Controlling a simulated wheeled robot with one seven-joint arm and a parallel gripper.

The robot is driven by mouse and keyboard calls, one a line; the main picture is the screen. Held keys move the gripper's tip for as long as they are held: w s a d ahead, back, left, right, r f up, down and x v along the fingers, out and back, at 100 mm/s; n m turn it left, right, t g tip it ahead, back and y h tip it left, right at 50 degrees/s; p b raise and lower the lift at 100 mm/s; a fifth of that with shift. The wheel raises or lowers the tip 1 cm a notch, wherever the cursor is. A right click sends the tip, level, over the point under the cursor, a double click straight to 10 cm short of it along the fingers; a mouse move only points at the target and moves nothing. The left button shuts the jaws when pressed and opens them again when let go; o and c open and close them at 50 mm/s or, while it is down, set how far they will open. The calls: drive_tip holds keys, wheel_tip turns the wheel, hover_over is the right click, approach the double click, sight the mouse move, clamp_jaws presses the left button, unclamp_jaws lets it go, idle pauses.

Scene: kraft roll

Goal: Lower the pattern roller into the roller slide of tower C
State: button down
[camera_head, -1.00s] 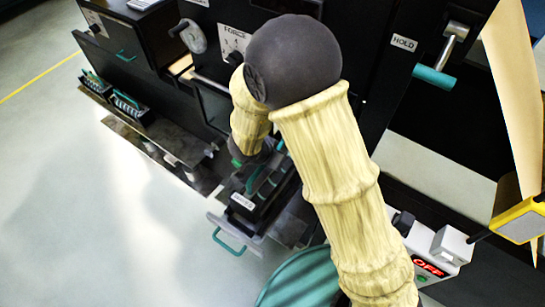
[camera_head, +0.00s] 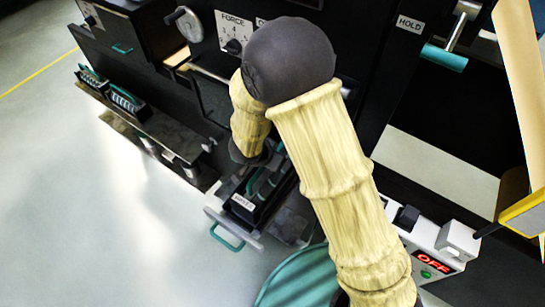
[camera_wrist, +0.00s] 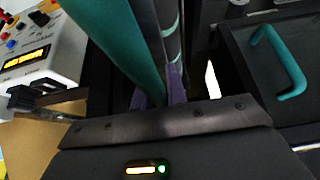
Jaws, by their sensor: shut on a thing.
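In the wrist view my gripper (camera_wrist: 160,92) has purple fingers shut on a long bar between them. A smooth teal cylinder (camera_wrist: 125,45) and a dark cylinder with teal bands (camera_wrist: 170,40) lie close together there. I cannot tell for sure which one is the pattern roller or exactly where the fingers touch it. In the head view my forearm hides the fingers, which are above the labelled dark tray (camera_head: 243,203) at the machine's foot. No letter C is readable, and I cannot single out the roller slide.
A black panel with a FORCE dial (camera_head: 233,45) and a crank (camera_head: 185,24) stands behind my arm. A HOLD lever (camera_head: 445,57) is at upper right. A white control box (camera_head: 425,240) reads OFF. A teal drawer handle (camera_wrist: 285,60) is at right. Open floor lies left.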

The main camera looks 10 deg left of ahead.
idle(0.3)
drive_tip(key=c, duration=1.3)
unclamp_jaws()
drive_tip(key=shift+s+f, duration=0.1)
drive_tip(key=shift+r+p, duration=1.8)
drive_tip(key=shift+p, duration=0.5)
